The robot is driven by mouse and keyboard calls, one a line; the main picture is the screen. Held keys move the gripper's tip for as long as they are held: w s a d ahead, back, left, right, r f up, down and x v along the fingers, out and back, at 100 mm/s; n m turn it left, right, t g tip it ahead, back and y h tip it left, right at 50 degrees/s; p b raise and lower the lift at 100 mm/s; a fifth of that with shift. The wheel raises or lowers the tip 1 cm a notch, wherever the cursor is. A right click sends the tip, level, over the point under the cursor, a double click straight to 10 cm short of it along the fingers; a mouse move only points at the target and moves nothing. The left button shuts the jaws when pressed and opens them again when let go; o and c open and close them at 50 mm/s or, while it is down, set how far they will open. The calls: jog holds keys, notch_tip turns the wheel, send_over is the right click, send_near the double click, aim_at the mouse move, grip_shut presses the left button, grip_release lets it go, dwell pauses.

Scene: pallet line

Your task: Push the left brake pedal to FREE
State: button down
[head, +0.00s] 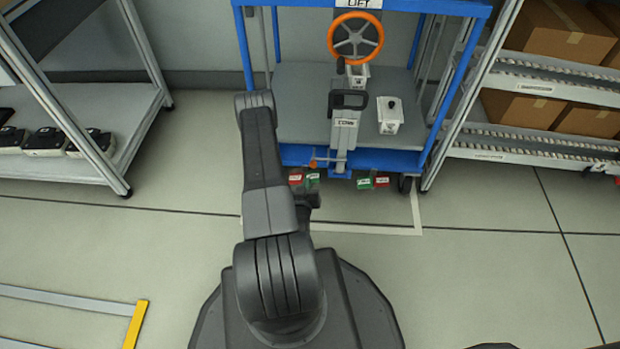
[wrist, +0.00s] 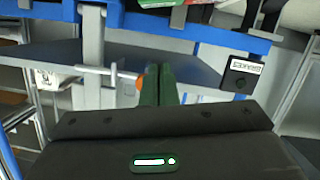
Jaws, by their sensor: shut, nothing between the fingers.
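The left brake pedal shows low on the blue cart in the head view, with a red pad (head: 295,179) at left and a green pad (head: 312,177) at right. Part of a green and red pedal (wrist: 178,3) is cut off by the top edge of the wrist view, which looks turned upside down. My gripper (wrist: 158,84) is shut and empty, its dark green fingers close together beside an orange knob. In the head view my arm hides the gripper's tip near the left pedal. I cannot tell whether it touches the pedal.
The blue cart (head: 375,160) carries an orange handwheel (head: 356,37), a black-handled lever and a white box (head: 389,115). An orange knob (head: 313,162) sits near the left pedal. A second pedal (head: 364,183) is at right. Shelves stand both sides; the floor in front is clear.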

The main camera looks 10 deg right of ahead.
jog(key=b, duration=0.4)
send_over(316, 178)
jog(key=w+a, duration=0.2)
jog(key=f, duration=0.2)
jog(key=shift+s+f, duration=0.25)
jog(key=shift+f, duration=0.05)
jog(key=f, duration=0.2)
jog(key=shift+s+d+f+b, duration=0.25)
jog(key=shift+s+f+b, duration=0.05)
jog(key=shift+f+b, duration=0.05)
jog(key=shift+d+f, duration=0.15)
jog(key=shift+f, duration=0.3)
jog(key=shift+s+d+f+m+y, duration=0.15)
jog(key=shift+d+f+m+y, duration=0.15)
jog(key=shift+m, duration=0.5)
jog(key=shift+s+d+f+m+y, duration=0.15)
jog(key=shift+f+m+y, duration=0.1)
jog(key=shift+m, duration=0.3)
jog(key=shift+w+d+f+m+y, duration=0.15)
jog(key=shift+f+m, duration=0.1)
jog(key=shift+m, duration=0.3)
jog(key=shift+s+f, duration=0.1)
jog(key=shift+f, duration=0.15)
